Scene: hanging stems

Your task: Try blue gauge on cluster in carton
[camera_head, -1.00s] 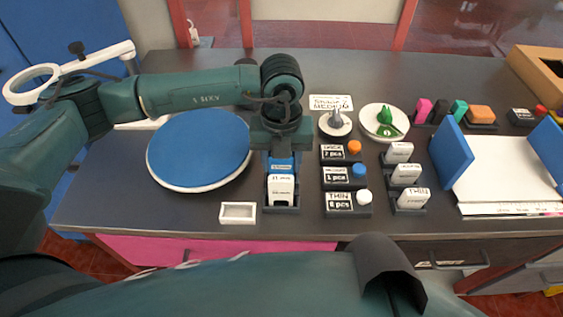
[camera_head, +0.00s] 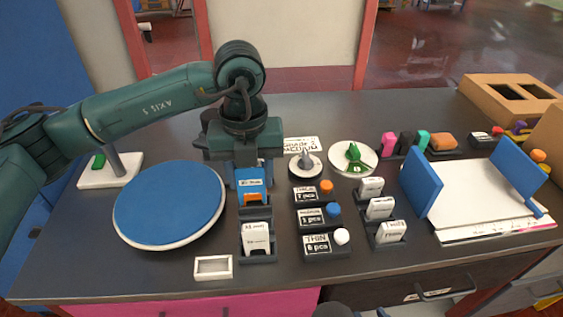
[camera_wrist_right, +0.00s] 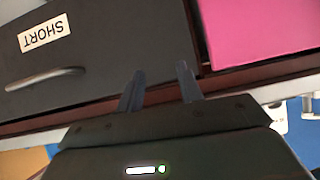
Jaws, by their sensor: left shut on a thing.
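My left gripper (camera_head: 246,168) is above the back of the gauge rack, pointing down and shut on the blue gauge (camera_head: 252,185), a blue card with a white label. An orange piece (camera_head: 255,198) shows just below the gauge; whether the gauge is clear of the rack I cannot tell. A brown carton (camera_head: 480,92) with dark openings stands at the far right of the table. I cannot make out a cluster inside it. My right gripper (camera_wrist_right: 160,88) is open and empty in the right wrist view, in front of drawers.
A blue round pad (camera_head: 168,203) lies left of the rack. White cards (camera_head: 257,238) stand in front. Label blocks (camera_head: 318,218) with coloured knobs, a green stem on a white dish (camera_head: 354,158) and blue upright panels (camera_head: 421,182) stand to the right. A small white tray (camera_head: 213,275) lies near the front edge.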

